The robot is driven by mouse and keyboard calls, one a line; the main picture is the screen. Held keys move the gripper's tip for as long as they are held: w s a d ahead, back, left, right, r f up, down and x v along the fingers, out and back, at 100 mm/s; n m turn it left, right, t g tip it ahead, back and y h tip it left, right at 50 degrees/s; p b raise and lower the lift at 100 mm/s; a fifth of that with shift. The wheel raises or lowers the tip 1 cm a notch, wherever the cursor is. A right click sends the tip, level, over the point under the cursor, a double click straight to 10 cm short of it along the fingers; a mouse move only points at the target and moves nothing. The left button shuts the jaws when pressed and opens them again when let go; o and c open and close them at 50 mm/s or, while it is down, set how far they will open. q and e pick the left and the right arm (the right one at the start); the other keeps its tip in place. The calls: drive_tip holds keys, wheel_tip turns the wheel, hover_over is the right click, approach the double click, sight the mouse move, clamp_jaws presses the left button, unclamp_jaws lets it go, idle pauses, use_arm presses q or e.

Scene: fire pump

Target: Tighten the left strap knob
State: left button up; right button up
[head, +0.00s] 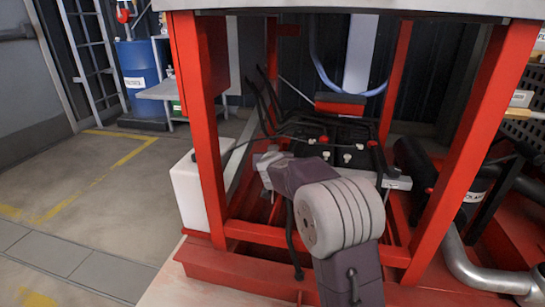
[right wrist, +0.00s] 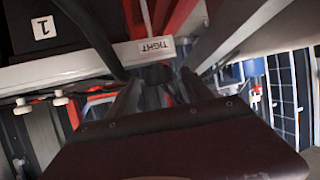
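In the right wrist view a small dark knob (right wrist: 158,73) sits by the end of a pale metal strap bar (right wrist: 75,68), beside a label reading TIGHT (right wrist: 157,47). My right gripper (right wrist: 160,80) has one finger on each side of the knob, with what look like narrow gaps. In the head view my right arm reaches into the red frame, and the strap bar (head: 398,182) shows to the right of my wrist. My right gripper (head: 268,168) is at the bar's left end, where the knob is hidden. My left gripper is not in view.
Black batteries (head: 345,140) with pale and red caps sit behind the bar; one has a label 1 (right wrist: 43,28). Red posts (head: 203,140) and a lower rail (head: 270,234) surround my arm. A white container (head: 190,190) stands at left. The floor further left is clear.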

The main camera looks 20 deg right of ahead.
drive_tip(key=p+v, duration=0.3)
drive_tip(key=v, duration=0.6)
drive_tip(key=shift+p, duration=0.4)
